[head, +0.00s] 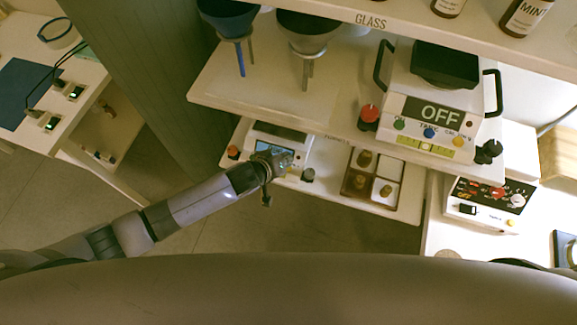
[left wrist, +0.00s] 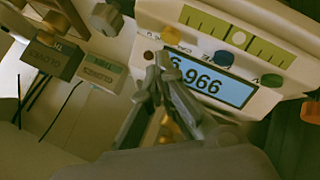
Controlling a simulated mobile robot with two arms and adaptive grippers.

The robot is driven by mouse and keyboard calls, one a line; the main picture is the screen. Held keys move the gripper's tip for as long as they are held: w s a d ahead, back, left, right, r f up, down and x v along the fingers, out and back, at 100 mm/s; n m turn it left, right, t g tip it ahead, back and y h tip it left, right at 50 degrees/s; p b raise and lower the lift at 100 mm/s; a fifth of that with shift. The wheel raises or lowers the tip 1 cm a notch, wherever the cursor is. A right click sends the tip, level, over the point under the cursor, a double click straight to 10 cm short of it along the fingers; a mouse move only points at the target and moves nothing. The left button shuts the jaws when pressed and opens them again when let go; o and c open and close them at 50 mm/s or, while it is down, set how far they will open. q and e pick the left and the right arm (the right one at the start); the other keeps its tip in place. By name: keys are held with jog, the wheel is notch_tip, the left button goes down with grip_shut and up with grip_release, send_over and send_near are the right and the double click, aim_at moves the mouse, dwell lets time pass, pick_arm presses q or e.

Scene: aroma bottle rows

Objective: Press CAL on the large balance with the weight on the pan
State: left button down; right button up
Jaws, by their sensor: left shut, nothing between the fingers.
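A balance with an OFF display (head: 440,113), side handles and a dark square top (head: 445,65) stands on the upper shelf; I see no weight on it. A second balance (head: 268,134) is on the lower shelf, partly hidden by my left gripper (head: 284,160). My left gripper (left wrist: 160,64) is shut and empty at the display's end, near the yellow button; contact cannot be told.
A partitioned box (head: 371,180) with brass-coloured weights lies right of the lower balance. Funnels (head: 305,33) on stands are above, on the upper shelf (head: 338,105), whose edge overhangs the lower one. A white device with knobs (head: 488,198) stands at right. Small labelled boxes (left wrist: 105,75) show in the wrist view.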

pick_arm(q)
jog(key=shift+f, duration=0.15)
jog(key=shift+f, duration=0.3)
jog(key=shift+f+b, duration=0.4)
dwell(0.8)
jog(key=shift+r, duration=0.15)
jog(key=shift+r+p, duration=0.75)
jog(key=shift+p, duration=0.2)
notch_tip(320, 180, up, 5)
jog(key=p, duration=0.5)
